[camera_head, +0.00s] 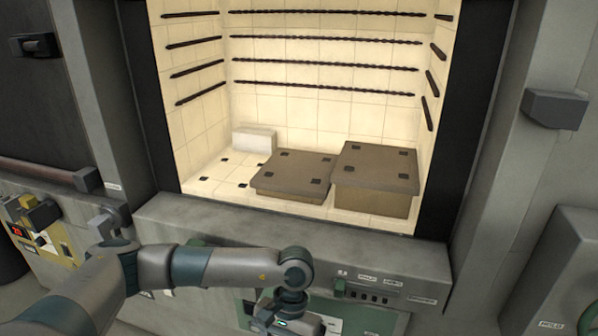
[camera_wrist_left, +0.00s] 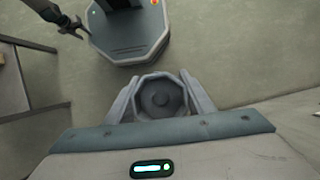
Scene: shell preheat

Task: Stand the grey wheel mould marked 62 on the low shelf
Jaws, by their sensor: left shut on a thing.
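Inside the open furnace a lower brown slab, the low shelf (camera_head: 290,172), stands left of a taller brown slab (camera_head: 377,168). Its top is bare apart from small dark patches near its corners. My right gripper (camera_wrist_left: 68,25) shows small at the wrist view's upper left.
A white block (camera_head: 254,140) stands at the furnace's back left. The tiled floor (camera_head: 208,177) is free left of the low shelf. A grey sill (camera_head: 300,225) runs across the opening, with a control panel (camera_head: 375,295) below. Dark twisted heating rods (camera_head: 325,65) line the walls.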

